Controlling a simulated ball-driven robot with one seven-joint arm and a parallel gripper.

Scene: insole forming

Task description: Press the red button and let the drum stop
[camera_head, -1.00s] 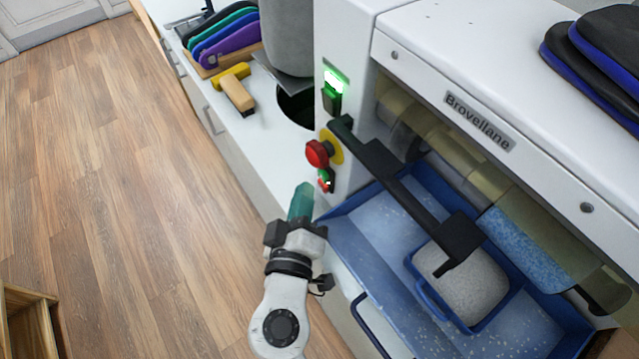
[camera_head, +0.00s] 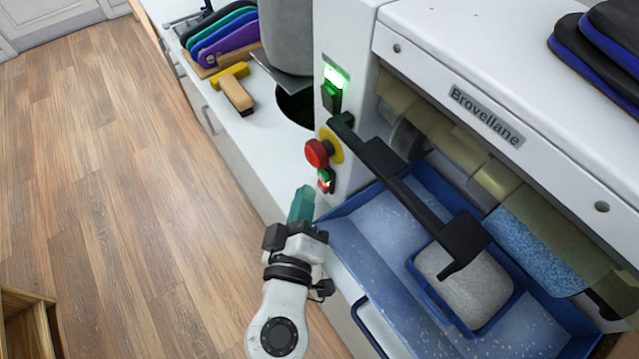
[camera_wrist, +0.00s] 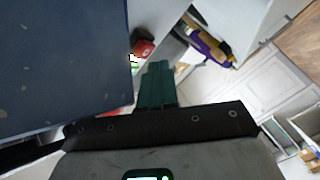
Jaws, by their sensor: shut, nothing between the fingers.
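The red button (camera_head: 317,153) is a round mushroom head on a yellow plate on the white machine's front panel. The drum (camera_head: 540,247), with a blue speckled surface, sits under the machine's hood. A green light (camera_head: 336,76) is lit above the button. Whether the drum turns is hard to tell from stills.
A small red and green switch (camera_head: 325,180) sits just below the button. A black bar (camera_head: 410,195) juts out beside it, over a blue tray (camera_head: 350,240) holding a bin of grey material.

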